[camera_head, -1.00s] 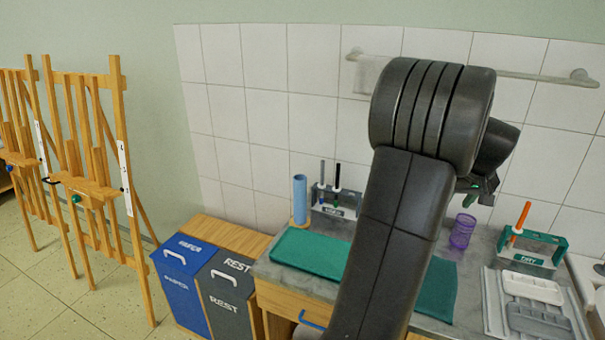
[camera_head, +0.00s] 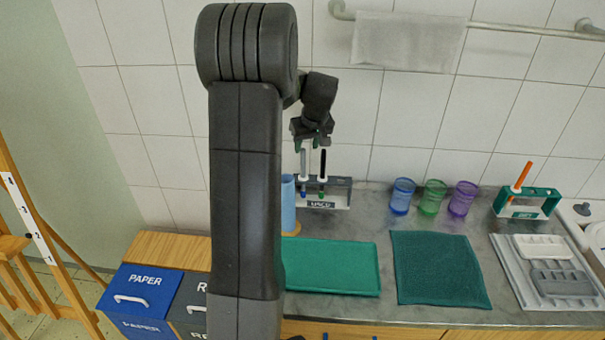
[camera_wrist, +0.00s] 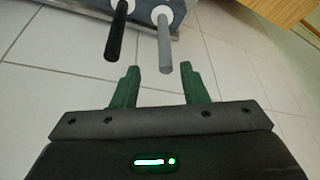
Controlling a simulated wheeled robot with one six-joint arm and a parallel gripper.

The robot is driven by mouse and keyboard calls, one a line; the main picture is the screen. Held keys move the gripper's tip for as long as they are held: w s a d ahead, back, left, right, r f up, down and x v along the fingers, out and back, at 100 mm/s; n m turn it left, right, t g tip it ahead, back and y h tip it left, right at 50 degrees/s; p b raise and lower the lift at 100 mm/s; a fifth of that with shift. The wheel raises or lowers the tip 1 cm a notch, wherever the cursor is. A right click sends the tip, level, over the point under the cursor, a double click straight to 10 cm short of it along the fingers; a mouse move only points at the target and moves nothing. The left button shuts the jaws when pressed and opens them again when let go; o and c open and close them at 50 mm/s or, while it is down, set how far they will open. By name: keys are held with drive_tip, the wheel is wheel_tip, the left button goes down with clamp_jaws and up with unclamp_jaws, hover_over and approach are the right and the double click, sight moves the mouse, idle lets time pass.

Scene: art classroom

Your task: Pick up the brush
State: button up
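Two brushes stand upright in a grey holder (camera_head: 341,187) whose label looks like "USED". One has a grey handle (camera_head: 303,164) and a blue lower part; the other has a black handle (camera_head: 323,163) and a green lower part. My gripper (camera_head: 312,143) is just above these handles. In the wrist view my gripper (camera_wrist: 158,68) is open and empty, the end of the grey handle (camera_wrist: 164,50) near the gap between its fingertips. The black handle (camera_wrist: 116,35) is left of it. An orange brush (camera_head: 523,175) leans in a green holder (camera_head: 528,215) labelled "DRY".
Blue, green and purple cups (camera_head: 462,199) stand along the wall. A blue cylinder (camera_head: 288,205) is left of the grey holder. A green tray (camera_head: 335,268), a dark green cloth (camera_head: 438,270) and a grey tray (camera_head: 505,270) lie in front. A towel rail (camera_head: 520,28) is above.

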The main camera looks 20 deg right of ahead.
sight(302, 159)
drive_tip(key=x, duration=0.1)
drive_tip(key=p+x, duration=0.1)
drive_tip(key=x, duration=0.3)
drive_tip(key=shift+s+a+f+p, duration=0.25)
drive_tip(key=shift+a+f+p, duration=0.1)
drive_tip(key=shift+f, duration=0.05)
drive_tip(key=shift+w+f, duration=0.25)
drive_tip(key=shift+f, duration=0.35)
drive_tip(key=shift+c, duration=0.4)
clamp_jaws()
